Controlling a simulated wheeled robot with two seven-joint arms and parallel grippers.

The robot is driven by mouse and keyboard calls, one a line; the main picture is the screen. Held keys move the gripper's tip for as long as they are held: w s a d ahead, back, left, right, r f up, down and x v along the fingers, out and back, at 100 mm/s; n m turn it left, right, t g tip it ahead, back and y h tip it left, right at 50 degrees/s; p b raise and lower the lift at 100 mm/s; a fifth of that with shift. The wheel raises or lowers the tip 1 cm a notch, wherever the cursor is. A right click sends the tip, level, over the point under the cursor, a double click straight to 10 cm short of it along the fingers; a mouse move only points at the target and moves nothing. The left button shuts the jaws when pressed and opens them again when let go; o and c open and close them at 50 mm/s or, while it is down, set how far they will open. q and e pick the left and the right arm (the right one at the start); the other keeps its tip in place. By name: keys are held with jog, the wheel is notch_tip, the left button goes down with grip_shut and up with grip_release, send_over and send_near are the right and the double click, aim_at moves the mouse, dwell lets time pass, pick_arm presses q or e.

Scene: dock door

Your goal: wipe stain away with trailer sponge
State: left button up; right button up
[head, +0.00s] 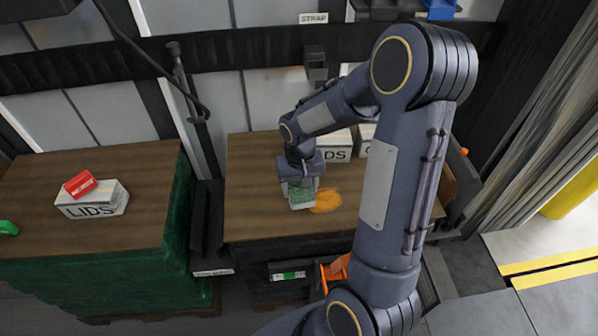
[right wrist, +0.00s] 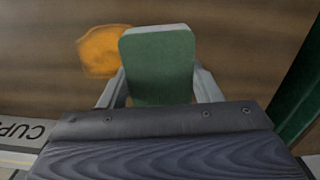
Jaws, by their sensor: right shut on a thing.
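An orange stain (head: 326,200) lies on the brown top of the right-hand stack (head: 250,170). My right gripper (head: 301,186) is shut on a green sponge (head: 302,199), low over that top. In the head view the sponge is just left of the stain and seems to meet or slightly overlap its edge. In the right wrist view the sponge (right wrist: 158,65) sits between both fingers (right wrist: 160,88), and the stain (right wrist: 98,50) shows beside it. I cannot tell whether the sponge touches the surface. My left gripper is not in view.
A white LIDS box (head: 335,148) and another box (head: 366,138) stand behind my right gripper. A second LIDS box (head: 95,206) with a red item (head: 80,184) on it sits on the left stack (head: 140,200). A dark gap separates the stacks.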

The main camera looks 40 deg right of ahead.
jog(key=shift+r+p, duration=1.35)
jog(key=shift+r, duration=0.7)
